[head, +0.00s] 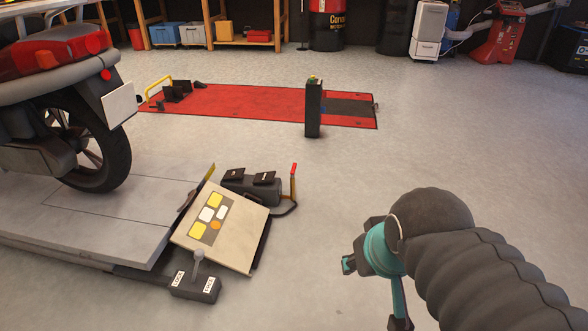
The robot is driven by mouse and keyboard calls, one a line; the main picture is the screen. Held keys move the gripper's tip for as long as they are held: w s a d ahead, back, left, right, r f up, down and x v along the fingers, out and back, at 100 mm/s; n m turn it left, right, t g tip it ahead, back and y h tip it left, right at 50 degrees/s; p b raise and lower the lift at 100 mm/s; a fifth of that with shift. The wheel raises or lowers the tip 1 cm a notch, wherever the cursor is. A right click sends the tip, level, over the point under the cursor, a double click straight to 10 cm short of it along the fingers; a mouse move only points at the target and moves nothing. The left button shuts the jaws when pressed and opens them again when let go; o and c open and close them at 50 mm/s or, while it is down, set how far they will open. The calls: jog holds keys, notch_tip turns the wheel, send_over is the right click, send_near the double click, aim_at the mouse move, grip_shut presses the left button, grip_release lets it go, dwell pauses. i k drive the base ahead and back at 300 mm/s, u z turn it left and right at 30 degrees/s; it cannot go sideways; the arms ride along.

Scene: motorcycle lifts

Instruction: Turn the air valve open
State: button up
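No part in view is clearly marked as the air valve. A red-tipped upright lever (293,178) stands beside a black pedal unit (252,188) near the grey lift. A grey-knobbed lever (199,266) rises from a black box (196,288) with white labels. My gripper (374,292) is at lower right, its teal-and-dark fingers spread apart. It is right of all these parts, touching none, and I see nothing between its fingers.
A motorcycle (82,130) stands on the grey lift platform (90,218) at left. A tilted beige plate (240,240) with yellow stickers is at its end. The red lift (240,105) lies low across the back. The floor (460,150) at right is clear.

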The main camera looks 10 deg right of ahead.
aim_at(295, 164)
jog(key=z, duration=0.15)
jog(key=i, duration=1)
jog(key=u, duration=0.75)
